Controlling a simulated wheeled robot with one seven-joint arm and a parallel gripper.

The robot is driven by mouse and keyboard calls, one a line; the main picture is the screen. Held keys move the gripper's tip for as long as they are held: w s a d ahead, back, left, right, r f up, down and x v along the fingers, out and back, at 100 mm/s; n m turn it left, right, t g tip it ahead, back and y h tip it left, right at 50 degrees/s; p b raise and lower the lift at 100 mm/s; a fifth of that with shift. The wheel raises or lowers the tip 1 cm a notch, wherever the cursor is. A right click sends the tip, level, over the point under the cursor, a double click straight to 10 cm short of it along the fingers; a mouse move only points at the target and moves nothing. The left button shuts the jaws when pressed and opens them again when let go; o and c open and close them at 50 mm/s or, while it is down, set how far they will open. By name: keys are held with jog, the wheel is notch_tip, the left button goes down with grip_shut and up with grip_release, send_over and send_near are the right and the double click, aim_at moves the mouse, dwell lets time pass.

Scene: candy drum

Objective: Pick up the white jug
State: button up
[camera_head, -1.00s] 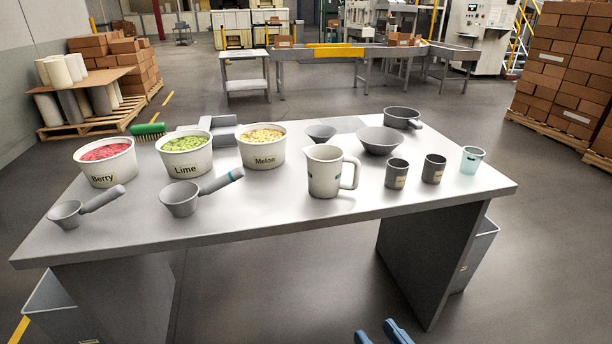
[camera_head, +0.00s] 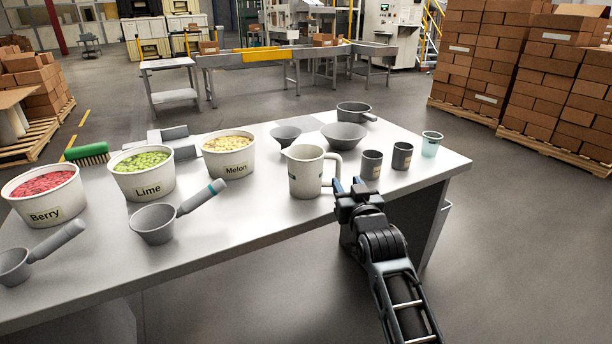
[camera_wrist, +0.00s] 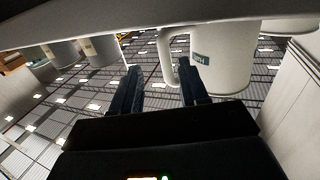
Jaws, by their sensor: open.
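The white jug (camera_head: 305,174) stands upright near the table's front edge, its spout to the left and its handle (camera_head: 333,170) to the right. My gripper (camera_head: 347,187) is open and empty at the front edge, just right of the jug and close to the handle. In the wrist view the jug (camera_wrist: 218,62) fills the upper right, with a small dark label on it. There the handle (camera_wrist: 168,62) shows ahead of my open fingers (camera_wrist: 160,85), lined up with the gap between them. I cannot tell whether the fingertips reach around it.
Two dark cups (camera_head: 371,164) (camera_head: 402,156) and a pale cup (camera_head: 431,145) stand right of the jug. Bowls (camera_head: 343,135) and a pan (camera_head: 352,113) are behind. Candy tubs (camera_head: 229,158) and scoops (camera_head: 155,224) are left. The floor right of the table is clear.

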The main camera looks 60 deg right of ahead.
aim_at(339, 176)
jog(key=shift+w+a+x, duration=0.1)
jog(key=shift+w+x, duration=0.05)
jog(key=shift+x, duration=1.4)
jog(key=shift+w+a+x, duration=0.1)
jog(key=shift+x, duration=1.45)
jog(key=shift+f, duration=0.1)
grip_shut()
